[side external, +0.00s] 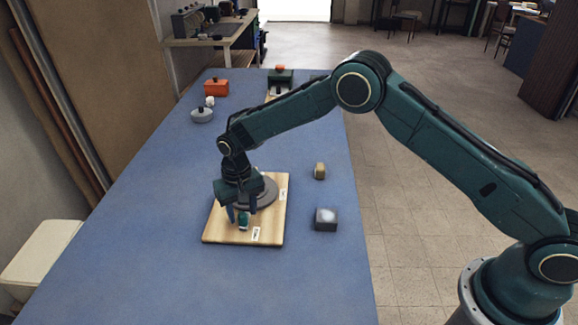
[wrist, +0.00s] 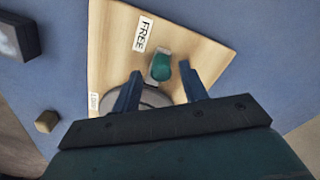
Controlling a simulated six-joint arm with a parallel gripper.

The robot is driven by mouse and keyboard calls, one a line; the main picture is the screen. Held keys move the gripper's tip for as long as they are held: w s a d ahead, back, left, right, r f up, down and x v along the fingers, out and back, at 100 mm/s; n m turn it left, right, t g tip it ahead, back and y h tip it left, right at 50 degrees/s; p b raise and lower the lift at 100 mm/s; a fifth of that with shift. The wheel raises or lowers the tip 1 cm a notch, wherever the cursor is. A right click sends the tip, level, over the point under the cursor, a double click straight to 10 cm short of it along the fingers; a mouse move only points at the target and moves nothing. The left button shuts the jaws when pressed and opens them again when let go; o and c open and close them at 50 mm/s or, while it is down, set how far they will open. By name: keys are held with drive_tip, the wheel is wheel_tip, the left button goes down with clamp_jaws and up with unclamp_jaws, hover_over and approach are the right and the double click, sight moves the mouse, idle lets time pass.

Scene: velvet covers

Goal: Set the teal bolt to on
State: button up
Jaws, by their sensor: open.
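The teal bolt (wrist: 161,68) is a small rounded handle on a light wooden board (side external: 222,233). It also shows in the side view (side external: 243,222), partly hidden by my fingers. A grey round disc (side external: 267,192) on the board sits beside it. A white label reading "FREE" (wrist: 143,34) lies near the bolt. A second label (wrist: 95,104) at the board's edge is too small to read surely; no label visibly reads "on". My gripper (side external: 241,214) is open and points down over the board. In the wrist view its fingertips (wrist: 159,87) stand either side, just short of the bolt.
A dark grey block (side external: 326,219) and a small yellowish block (side external: 320,171) stand right of the board on the blue table (side external: 140,240). An orange box (side external: 216,88), a grey lidded pot (side external: 202,115) and a dark green box (side external: 281,76) are far back. The table's left front is clear.

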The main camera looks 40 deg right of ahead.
wheel_tip(320, 180, up, 12)
drive_tip(key=shift+r, duration=0.2)
idle(0.4)
wheel_tip(320, 180, up, 11)
drive_tip(key=t, duration=0.1)
hover_over(242, 213)
drive_tip(key=s+d, duration=0.5)
drive_tip(key=d, duration=0.1)
drive_tip(key=s+d+r+n+t, duration=0.1)
drive_tip(key=s+d+r, duration=0.2)
drive_tip(key=s+r, duration=0.15)
drive_tip(key=s+d+r+t, duration=0.1)
drive_tip(key=s+d+r, duration=0.2)
drive_tip(key=s, duration=0.3)
drive_tip(key=s+d+t, duration=0.1)
drive_tip(key=s+d, duration=0.2)
drive_tip(key=s, duration=0.8)
drive_tip(key=s+d+n+t, duration=0.1)
drive_tip(key=s+d, duration=0.2)
drive_tip(key=s, duration=0.8)
drive_tip(key=shift+d+f+t, duration=0.15)
drive_tip(key=shift+f+t, duration=0.15)
drive_tip(key=shift+f, duration=0.1)
